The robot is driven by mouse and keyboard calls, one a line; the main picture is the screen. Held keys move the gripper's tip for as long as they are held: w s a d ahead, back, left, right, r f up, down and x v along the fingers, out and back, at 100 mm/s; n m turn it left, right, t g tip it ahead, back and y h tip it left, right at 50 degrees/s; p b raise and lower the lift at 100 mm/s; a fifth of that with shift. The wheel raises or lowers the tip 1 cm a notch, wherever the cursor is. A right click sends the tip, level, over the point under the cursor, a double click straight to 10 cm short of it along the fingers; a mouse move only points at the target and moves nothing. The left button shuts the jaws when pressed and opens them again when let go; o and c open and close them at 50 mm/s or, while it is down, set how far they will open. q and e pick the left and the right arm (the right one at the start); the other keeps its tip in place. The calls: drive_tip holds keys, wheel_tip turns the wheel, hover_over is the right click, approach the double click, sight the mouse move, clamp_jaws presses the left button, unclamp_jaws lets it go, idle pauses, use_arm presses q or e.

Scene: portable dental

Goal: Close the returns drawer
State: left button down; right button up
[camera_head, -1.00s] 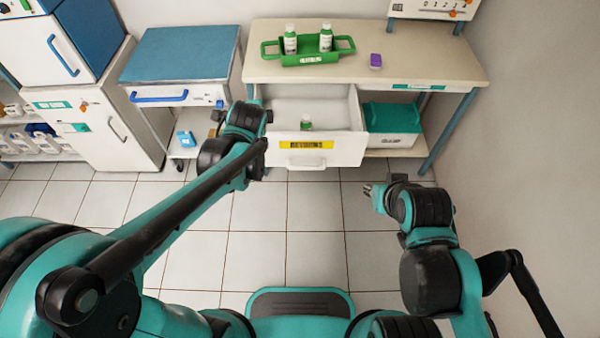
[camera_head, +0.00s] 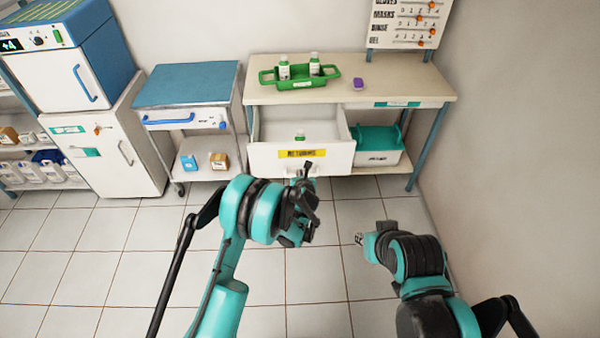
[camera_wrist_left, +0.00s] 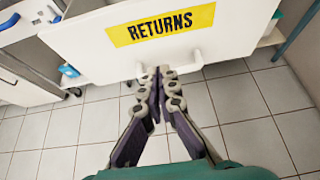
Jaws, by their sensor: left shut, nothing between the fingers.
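The returns drawer (camera_head: 270,158) is a white drawer pulled out from under the beige desk, with a yellow label reading RETURNS. A small green and white bottle (camera_head: 300,136) stands inside it. In the left wrist view the drawer's front (camera_wrist_left: 90,50) fills the top, with its white handle (camera_wrist_left: 194,64) below the label. My left gripper (camera_head: 304,172) is in front of the drawer at the handle; in the left wrist view its fingertips (camera_wrist_left: 160,72) are together, at or just before the handle. Contact cannot be told. My right gripper (camera_head: 360,239) is low at the right, away from the drawer; its fingers are too small to read.
The desk (camera_head: 400,84) carries a green tray (camera_head: 300,83) with two bottles and a purple item (camera_head: 358,83). A green-lidded box (camera_head: 378,140) stands right of the drawer. A blue-topped cart (camera_head: 187,85) stands left. The floor in front is clear.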

use_arm(q)
drive_tip(key=b, duration=0.3)
approach(300, 157)
wheel_tip(300, 157, down, 4)
drive_tip(key=w, duration=0.2)
drive_tip(key=shift+w+a+r+b, duration=0.15)
drive_tip(key=shift+w+b, duration=0.1)
drive_tip(key=shift+w, duration=0.3)
drive_tip(key=shift+w+d+r+b, duration=0.15)
drive_tip(key=shift+w+b, duration=0.1)
drive_tip(key=shift+w, duration=0.35)
drive_tip(key=shift+w+a+r, duration=0.1)
drive_tip(key=shift+w+a, duration=0.05)
drive_tip(key=shift+w, duration=0.45)
drive_tip(key=shift+r, duration=0.1)
